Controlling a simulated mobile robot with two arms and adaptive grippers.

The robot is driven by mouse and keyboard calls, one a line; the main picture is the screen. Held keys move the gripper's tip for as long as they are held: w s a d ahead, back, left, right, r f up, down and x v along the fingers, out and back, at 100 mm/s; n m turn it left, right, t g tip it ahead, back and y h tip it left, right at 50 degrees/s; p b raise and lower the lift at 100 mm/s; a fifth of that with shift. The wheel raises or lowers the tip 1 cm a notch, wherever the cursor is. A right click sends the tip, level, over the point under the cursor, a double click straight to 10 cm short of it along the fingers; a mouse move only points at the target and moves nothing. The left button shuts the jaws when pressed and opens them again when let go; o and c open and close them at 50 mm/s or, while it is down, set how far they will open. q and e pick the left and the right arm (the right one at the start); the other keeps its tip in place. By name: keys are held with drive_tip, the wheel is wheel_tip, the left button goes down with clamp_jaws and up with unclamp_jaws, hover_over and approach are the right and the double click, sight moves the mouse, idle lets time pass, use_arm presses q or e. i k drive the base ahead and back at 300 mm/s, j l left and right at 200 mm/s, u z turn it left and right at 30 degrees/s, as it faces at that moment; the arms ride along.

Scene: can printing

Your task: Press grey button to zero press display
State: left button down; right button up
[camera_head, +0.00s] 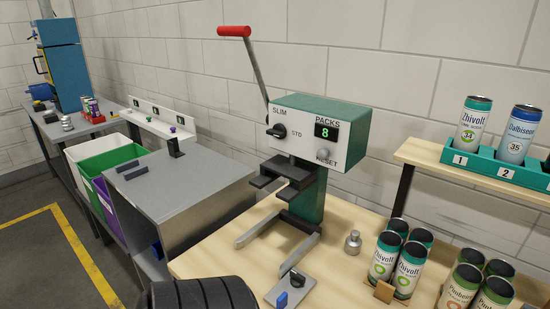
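The green press (352,125) with a pale front panel stands on the wooden table. Its dark display (326,131), under the word PACKS, reads 8. The round grey button (323,154) sits below the display, above the word RESET, and nothing covers it. A black selector knob (277,131) is at the panel's left, between SLIM and STD. The press lever with a red handle (234,31) points up and to the left. Neither of my grippers can be made out in the head view. A dark ribbed part, perhaps of my arm, shows at the bottom edge.
Zhivolt cans (409,268) and Pinboro cans (461,287) stand at the front right. A small metal weight-like piece (353,242) and a switch plate (290,287) lie before the press. Coloured bins (110,160) are at left.

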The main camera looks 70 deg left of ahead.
sight(322, 154)
drive_tip(key=u, duration=1.9)
drive_tip(key=i+l, duration=0.05)
